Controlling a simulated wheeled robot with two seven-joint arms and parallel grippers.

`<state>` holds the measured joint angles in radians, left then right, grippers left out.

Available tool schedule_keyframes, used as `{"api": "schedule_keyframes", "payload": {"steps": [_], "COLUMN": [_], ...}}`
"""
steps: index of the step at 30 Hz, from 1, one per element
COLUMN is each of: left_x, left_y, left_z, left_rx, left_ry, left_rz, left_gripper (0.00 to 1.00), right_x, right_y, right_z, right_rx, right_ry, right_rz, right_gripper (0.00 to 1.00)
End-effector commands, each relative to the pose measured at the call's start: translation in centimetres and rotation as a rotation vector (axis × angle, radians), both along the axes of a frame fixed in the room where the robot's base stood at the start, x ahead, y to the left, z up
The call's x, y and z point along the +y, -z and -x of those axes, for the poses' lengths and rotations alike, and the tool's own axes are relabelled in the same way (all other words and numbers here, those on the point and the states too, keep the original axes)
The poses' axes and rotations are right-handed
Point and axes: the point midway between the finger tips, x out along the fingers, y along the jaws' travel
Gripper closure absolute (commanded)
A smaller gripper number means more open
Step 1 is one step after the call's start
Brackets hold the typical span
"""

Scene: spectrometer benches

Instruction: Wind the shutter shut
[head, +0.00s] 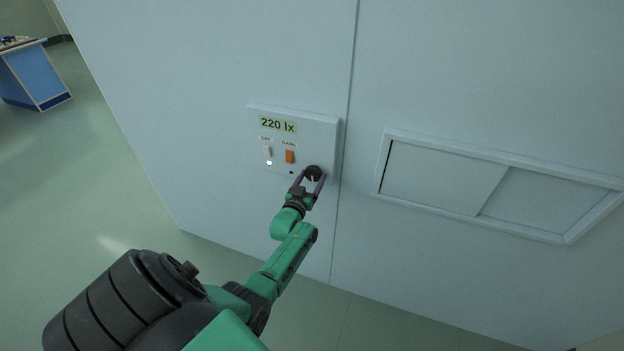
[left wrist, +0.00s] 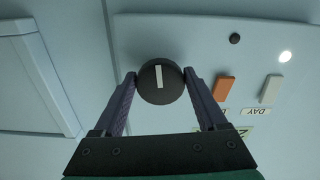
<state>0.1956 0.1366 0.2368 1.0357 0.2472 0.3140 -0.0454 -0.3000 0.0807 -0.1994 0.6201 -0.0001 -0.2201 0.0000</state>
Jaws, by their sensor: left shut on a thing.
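A wall panel (head: 325,130) carries a display reading 220 lx (head: 277,125), an orange switch (head: 290,157), a pale switch (head: 267,151) and a black round knob (head: 313,173). My left gripper (head: 313,184) is at the panel's lower right corner, its fingers shut on the knob. In the left wrist view the knob (left wrist: 160,82) sits between the two fingertips, and its white pointer line stands nearly upright in the picture. The shutter (head: 445,175) in the wall to the right has a framed window with two pale sliding panels; a thin dark strip shows at its left edge. My right gripper is out of view.
A lit white lamp (left wrist: 285,56) and a small dark button (left wrist: 235,38) are on the panel beside the knob. A blue bench (head: 35,75) stands far off at the left. The floor between is clear.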

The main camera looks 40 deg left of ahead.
Motion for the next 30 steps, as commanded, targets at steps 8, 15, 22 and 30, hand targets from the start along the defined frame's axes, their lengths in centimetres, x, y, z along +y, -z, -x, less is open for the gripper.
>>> {"api": "schedule_keyframes", "payload": {"steps": [8, 15, 22, 30], "left_x": [0.07, 0.07, 0.09, 0.08], "left_y": [0.01, -0.03, -0.05, -0.04], "left_z": [0.01, 0.01, 0.01, 0.02], "left_rx": [0.033, 0.040, 0.040, 0.040], "left_ry": [0.000, 0.000, 0.000, 0.000], "left_rz": [-0.094, -0.117, -0.117, -0.116], "left_gripper": [0.81, 0.81, 0.81, 0.00], "right_x": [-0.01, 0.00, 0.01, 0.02], "right_y": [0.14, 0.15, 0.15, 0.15], "right_z": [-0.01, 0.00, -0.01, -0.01], "right_rx": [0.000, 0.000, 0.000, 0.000], "right_ry": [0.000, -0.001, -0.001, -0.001], "right_rz": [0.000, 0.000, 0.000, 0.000], "right_gripper": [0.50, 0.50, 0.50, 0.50]}}
